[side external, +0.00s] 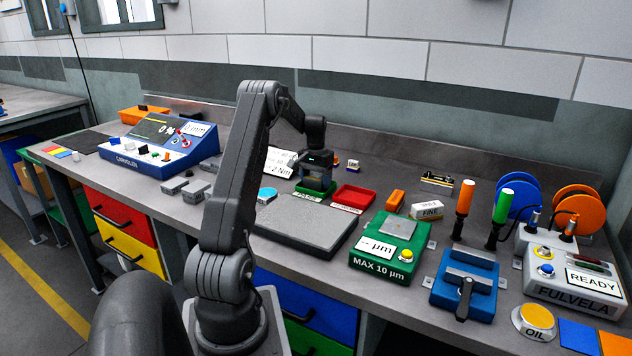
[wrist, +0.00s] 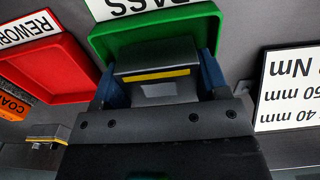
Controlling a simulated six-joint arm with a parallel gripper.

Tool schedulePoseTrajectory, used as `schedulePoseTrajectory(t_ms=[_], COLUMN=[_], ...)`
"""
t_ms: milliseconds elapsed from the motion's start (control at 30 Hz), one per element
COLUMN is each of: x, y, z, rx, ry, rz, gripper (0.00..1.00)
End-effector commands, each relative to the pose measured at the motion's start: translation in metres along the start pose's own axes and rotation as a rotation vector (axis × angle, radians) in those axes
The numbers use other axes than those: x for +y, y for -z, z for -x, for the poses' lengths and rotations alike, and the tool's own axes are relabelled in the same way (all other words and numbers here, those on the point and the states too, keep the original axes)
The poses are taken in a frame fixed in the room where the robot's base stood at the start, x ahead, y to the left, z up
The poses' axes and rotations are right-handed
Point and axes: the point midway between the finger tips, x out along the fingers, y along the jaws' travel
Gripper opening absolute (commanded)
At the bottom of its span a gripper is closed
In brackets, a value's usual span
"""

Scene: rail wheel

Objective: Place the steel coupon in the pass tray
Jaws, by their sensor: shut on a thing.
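My gripper (side external: 318,178) is over the green pass tray (side external: 303,196), in the middle of the bench in the side view. In the wrist view, the blue fingers of my gripper (wrist: 162,62) are shut on a grey block with a yellow stripe, which appears to be the steel coupon (wrist: 157,70). The coupon lies within the outline of the green pass tray (wrist: 110,37), marked PASS. The tray's near side is hidden by my gripper. I cannot tell whether the coupon touches the tray floor.
The red rework tray (side external: 353,197) stands right of the pass tray. A white torque card (side external: 281,162) stands close on the left. A grey plate (side external: 305,224) lies in front. A green gauge box (side external: 388,245) is to the right.

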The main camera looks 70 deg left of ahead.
Motion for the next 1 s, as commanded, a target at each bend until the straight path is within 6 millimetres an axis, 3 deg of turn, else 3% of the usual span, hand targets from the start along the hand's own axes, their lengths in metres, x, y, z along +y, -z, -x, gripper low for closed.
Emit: schedulePoseTrajectory(t_ms=[467, 500, 600, 867, 1000], x=[0.000, 0.000, 0.000, 0.000, 0.000], y=[0.001, 0.000, 0.000, 0.000, 0.001], z=[-0.005, -0.008, -0.008, -0.006, 0.006], rx=[0.006, 0.001, 0.001, 0.002, 0.005], ry=[0.001, 0.000, 0.000, 0.001, 0.002], rz=[0.001, 0.000, 0.000, 0.000, 0.000], gripper=[0.11, 0.69, 0.78, 0.79, 0.79])
